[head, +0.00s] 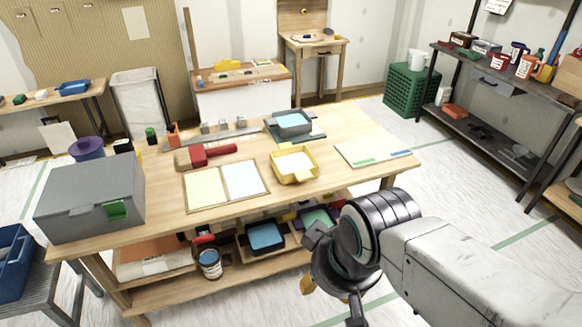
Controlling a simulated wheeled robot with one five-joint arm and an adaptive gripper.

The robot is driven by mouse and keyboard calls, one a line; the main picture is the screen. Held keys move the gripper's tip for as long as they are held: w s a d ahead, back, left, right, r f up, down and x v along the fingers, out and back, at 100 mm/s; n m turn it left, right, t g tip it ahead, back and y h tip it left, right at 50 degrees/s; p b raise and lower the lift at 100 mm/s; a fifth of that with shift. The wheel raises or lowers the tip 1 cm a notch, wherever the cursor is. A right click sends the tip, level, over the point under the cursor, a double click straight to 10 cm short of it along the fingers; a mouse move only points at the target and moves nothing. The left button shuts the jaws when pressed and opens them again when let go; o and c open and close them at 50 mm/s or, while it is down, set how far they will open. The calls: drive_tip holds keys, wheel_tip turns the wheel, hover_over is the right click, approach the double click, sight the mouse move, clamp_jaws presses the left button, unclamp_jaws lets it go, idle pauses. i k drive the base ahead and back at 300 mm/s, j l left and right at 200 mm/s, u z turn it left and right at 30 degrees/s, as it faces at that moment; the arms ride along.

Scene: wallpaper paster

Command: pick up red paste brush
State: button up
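The red paste brush (207,154) lies on the wooden worktable, left of the middle, with its red handle pointing right and a brownish head at its left end. It lies just behind two pale sheets (226,185). My gripper (332,292) hangs low in front of the table's right front part, to the right of and well away from the brush. It points down, and nothing is seen held in it. Its fingers are partly hidden by the wrist and cut off by the lower frame edge, so its opening is unclear.
The worktable (330,140) also bears a grey box (88,200) at left, a yellow tray (295,164), a grey tray with blue content (291,122) and a pale board (374,150). A paint can (209,264) stands on the lower shelf.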

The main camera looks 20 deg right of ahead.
sight(195, 156)
drive_tip(key=i+l+u, duration=0.1)
drive_tip(key=i+u, duration=0.3)
drive_tip(key=i, duration=1.1)
